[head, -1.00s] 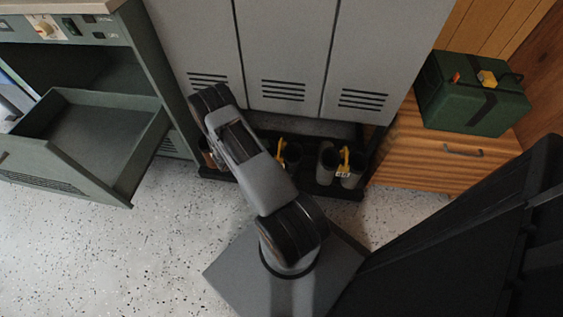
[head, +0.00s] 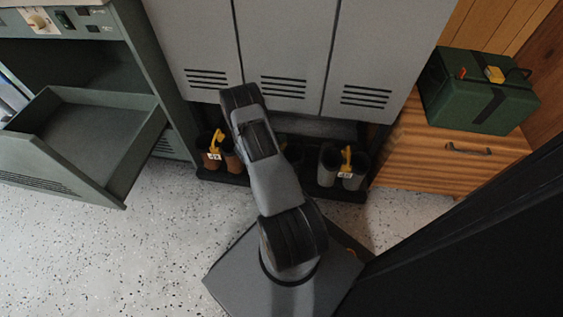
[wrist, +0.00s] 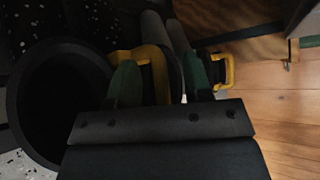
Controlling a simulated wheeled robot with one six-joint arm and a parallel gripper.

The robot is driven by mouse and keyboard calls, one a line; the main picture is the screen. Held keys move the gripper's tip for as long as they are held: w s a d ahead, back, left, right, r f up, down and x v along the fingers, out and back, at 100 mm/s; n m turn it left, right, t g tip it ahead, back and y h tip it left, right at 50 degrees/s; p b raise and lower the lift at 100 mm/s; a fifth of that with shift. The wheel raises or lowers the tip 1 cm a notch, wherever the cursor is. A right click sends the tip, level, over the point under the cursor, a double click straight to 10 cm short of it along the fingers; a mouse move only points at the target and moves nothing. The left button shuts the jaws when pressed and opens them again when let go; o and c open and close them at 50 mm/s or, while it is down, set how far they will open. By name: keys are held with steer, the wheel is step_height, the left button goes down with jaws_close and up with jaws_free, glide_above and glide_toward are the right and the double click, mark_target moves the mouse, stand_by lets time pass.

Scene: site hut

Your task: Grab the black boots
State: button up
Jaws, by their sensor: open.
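The black boots (head: 295,154) stand in the middle of the low rack under the lockers, mostly hidden behind my arm in the head view. In the wrist view one black boot's round opening (wrist: 60,100) is close at the left. A yellow clip (wrist: 150,62) rises beside it. My gripper (wrist: 161,80) is open, with its two green fingertips near this clip. The left fingertip overlaps the clip in the picture; I cannot tell whether they touch. My gripper is hidden in the head view.
Brown boots (head: 224,152) with a yellow tagged clip stand left on the black rack (head: 232,179). Grey boots (head: 328,165) with another clip stand right. An open green drawer (head: 85,135) juts out at left. A wooden cabinet (head: 425,150) with a green box (head: 478,95) stands right.

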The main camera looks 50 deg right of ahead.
steer(key=shift+c, duration=0.2)
jaws_close()
steer(key=shift+d, duration=0.1)
stand_by(1.0)
